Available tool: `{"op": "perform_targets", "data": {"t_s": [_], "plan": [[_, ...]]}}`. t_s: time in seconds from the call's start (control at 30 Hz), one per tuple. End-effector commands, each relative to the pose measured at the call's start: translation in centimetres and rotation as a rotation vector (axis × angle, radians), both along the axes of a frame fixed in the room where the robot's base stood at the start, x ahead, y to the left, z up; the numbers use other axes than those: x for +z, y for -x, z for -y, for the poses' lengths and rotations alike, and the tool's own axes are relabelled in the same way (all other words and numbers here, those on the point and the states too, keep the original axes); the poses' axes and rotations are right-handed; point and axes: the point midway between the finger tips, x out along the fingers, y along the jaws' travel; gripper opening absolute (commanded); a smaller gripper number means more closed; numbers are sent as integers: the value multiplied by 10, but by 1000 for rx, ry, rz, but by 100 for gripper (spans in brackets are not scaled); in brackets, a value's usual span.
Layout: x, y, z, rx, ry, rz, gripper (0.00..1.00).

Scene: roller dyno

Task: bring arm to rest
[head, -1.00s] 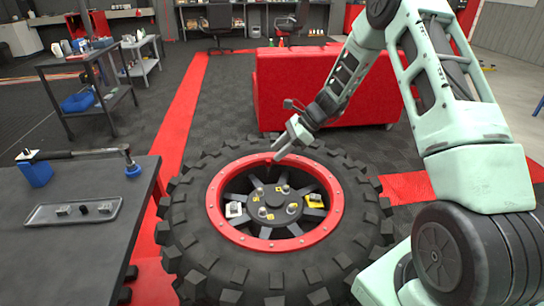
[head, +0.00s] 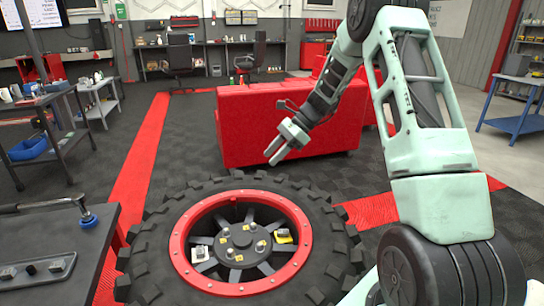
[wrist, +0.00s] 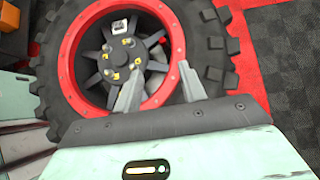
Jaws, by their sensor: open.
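My gripper (head: 274,157) is open and empty in the head view. It hangs in the air above the far right edge of a large tyre, in front of the red cabinet. In the wrist view my gripper's two fingers (wrist: 158,84) are spread, with the wheel behind them and nothing between them. My pale green arm rises on the right side of the head view and bends down to the gripper.
The big tyre (head: 160,225) has a red rim (head: 187,226) with several nuts at its hub. A dark bench (head: 50,235) holding a wrench (head: 45,204) and tray (head: 38,273) stands left. The red cabinet (head: 250,125) is behind. A blue table (head: 515,124) stands at right.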

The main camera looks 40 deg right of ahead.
Motion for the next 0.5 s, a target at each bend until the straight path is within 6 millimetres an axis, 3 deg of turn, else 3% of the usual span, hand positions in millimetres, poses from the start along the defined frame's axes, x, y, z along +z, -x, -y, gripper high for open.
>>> {"op": "perform_targets", "data": {"t_s": [0.37, 0.47, 0.5], "plan": [[0, 0, 0, 0, 0, 0, 41], [6, 1, -23, 68, 23, 16, 41], [9, 3, -39, 121, 42, 27, 41]]}}
